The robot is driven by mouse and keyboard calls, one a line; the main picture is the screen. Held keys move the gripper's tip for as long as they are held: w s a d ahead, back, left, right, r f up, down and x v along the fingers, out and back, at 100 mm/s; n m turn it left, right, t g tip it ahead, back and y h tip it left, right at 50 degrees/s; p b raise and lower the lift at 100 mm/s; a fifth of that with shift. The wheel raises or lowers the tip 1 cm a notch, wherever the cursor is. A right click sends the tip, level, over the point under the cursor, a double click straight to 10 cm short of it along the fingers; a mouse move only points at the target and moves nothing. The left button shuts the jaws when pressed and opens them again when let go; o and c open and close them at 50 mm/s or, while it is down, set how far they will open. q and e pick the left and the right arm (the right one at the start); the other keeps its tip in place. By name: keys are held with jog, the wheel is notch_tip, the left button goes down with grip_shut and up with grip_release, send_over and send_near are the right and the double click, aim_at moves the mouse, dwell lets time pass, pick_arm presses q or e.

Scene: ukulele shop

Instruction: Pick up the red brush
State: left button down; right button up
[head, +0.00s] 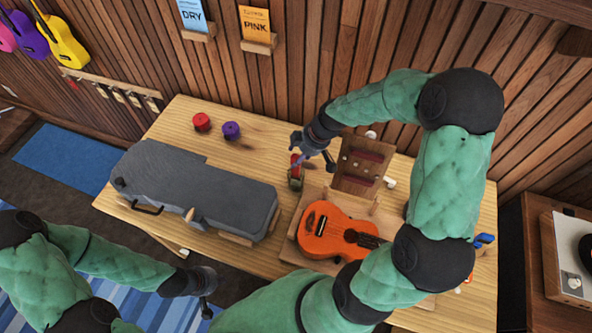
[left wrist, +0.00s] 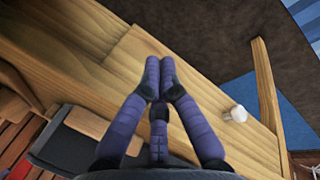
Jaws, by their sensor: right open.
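A small red item (head: 295,160), which may be the red brush, stands upright near the middle of the wooden table, left of a dark wooden rack. My right gripper (head: 313,164) is open right beside it, with one finger close in front of it and partly hiding it. I cannot tell whether they touch. My left gripper (head: 206,304) hangs low in front of the table, away from the red item. In the left wrist view its purple fingers (left wrist: 159,72) are together at the tips with nothing between them.
A grey ukulele case (head: 190,190) lies on the left of the table (head: 265,110). Red (head: 201,122) and purple (head: 231,130) rolls sit behind it. An orange ukulele (head: 338,236) lies under my right arm. The wooden rack (head: 361,165) stands right of the gripper.

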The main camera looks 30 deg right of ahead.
aim_at(296, 171)
jog(key=x, duration=0.4)
jog(key=shift+w+d+f, duration=0.1)
jog(key=shift+d+f, duration=0.1)
jog(key=shift+f, duration=0.1)
grip_shut()
